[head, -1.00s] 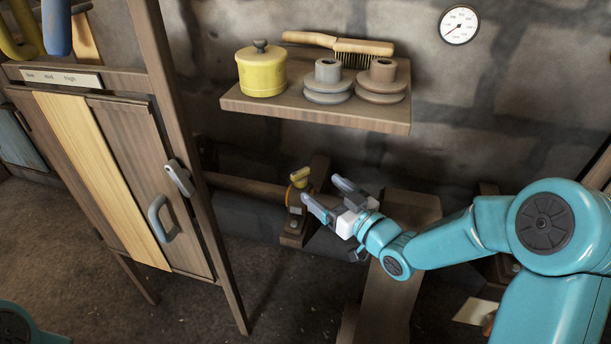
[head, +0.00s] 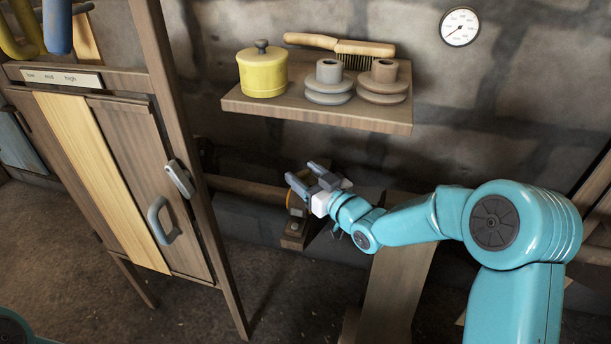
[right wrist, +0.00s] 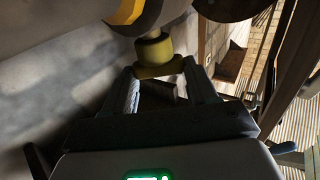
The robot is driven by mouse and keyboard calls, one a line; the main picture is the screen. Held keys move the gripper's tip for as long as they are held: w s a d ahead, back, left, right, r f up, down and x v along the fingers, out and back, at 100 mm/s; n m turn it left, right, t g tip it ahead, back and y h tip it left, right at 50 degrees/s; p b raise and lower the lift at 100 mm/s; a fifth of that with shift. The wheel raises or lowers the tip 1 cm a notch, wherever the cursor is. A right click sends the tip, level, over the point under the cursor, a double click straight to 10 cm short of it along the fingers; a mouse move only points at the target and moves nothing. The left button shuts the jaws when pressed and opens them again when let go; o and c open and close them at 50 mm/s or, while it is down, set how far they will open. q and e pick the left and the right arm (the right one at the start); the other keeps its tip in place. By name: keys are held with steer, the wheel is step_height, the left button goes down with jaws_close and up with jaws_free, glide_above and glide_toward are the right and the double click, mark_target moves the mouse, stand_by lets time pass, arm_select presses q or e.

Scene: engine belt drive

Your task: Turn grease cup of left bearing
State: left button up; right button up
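The left bearing (head: 293,228) sits low by the wall at the left end of the line, on a wooden block. Its grease cup (right wrist: 155,52) is yellow with a flat wing and shows in the right wrist view; in the head view my gripper hides it. My right gripper (head: 308,174) is at the cup. In the right wrist view its two fingers (right wrist: 160,75) stand apart, one on each side of the cup's wing, with small gaps; contact is not clear. My left gripper is out of view.
A wooden cabinet (head: 130,180) stands to the left. A round shaft (head: 245,186) runs behind it to the bearing. A gauge (head: 460,26) hangs on the wall.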

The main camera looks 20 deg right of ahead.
steer(key=shift+a+f+m+h+b, duration=0.1)
steer(key=shift+f+m+h+b, duration=0.15)
steer(key=shift+h+b, duration=0.45)
steer(key=m+t+h+b, duration=0.1)
steer(key=m+h+b, duration=0.1)
steer(key=b, duration=0.1)
steer(key=shift+s+a, duration=0.1)
steer(key=shift+a, duration=0.1)
steer(key=shift+a+m+h+b, duration=0.1)
steer(key=shift+m+h+b, duration=0.25)
steer(key=shift+h, duration=0.55)
steer(key=shift+a+r+m+h, duration=0.1)
steer(key=shift+m+h, duration=0.4)
steer(key=shift+h, duration=0.3)
steer(key=m+h, duration=0.1)
steer(key=h, duration=0.1)
steer(key=m+h+p, duration=0.1)
steer(key=h, duration=0.1)
steer(key=shift+a+r+m, duration=0.15)
steer(key=shift+r+m, duration=0.1)
steer(key=shift+m, duration=0.05)
steer(key=shift+w+a+m+g+h+p, duration=0.1)
steer(key=shift+m+g+h+p, duration=0.55)
steer(key=shift+m+h, duration=0.5)
steer(key=shift+w+m+g+h+p, duration=0.1)
steer(key=shift+m+g+h+p, duration=0.55)
steer(key=shift+h, duration=0.9)
steer(key=shift+m+h, duration=0.3)
